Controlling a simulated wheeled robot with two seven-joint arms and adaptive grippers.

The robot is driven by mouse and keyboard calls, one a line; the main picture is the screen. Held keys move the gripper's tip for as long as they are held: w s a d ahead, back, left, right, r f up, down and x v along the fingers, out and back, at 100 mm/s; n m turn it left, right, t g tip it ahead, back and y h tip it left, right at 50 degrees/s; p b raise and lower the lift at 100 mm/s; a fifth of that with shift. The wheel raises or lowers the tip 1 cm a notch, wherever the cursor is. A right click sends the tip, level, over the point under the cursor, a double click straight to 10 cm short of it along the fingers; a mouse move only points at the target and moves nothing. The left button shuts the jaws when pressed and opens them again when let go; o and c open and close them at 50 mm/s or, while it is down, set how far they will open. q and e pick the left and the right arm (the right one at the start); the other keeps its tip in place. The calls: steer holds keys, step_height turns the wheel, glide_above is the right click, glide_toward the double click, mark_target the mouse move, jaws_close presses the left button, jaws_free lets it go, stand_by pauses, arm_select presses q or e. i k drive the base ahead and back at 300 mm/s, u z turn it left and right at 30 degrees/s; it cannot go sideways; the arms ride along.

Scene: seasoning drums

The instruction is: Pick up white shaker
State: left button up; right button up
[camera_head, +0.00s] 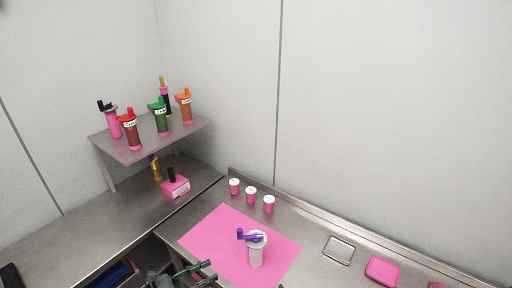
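The lower part of this gripper is cut off by the frame. My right gripper does not show clearly.
Several colored bottles, including a green one (161,122), stand on a raised shelf (103,139) at the left. Three small pink jars with white lids (251,195) stand behind the mat. A metal tray (339,251) and a pink container (382,270) are at the right.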

mark_target(256, 251)
steer(key=k, duration=1.15)
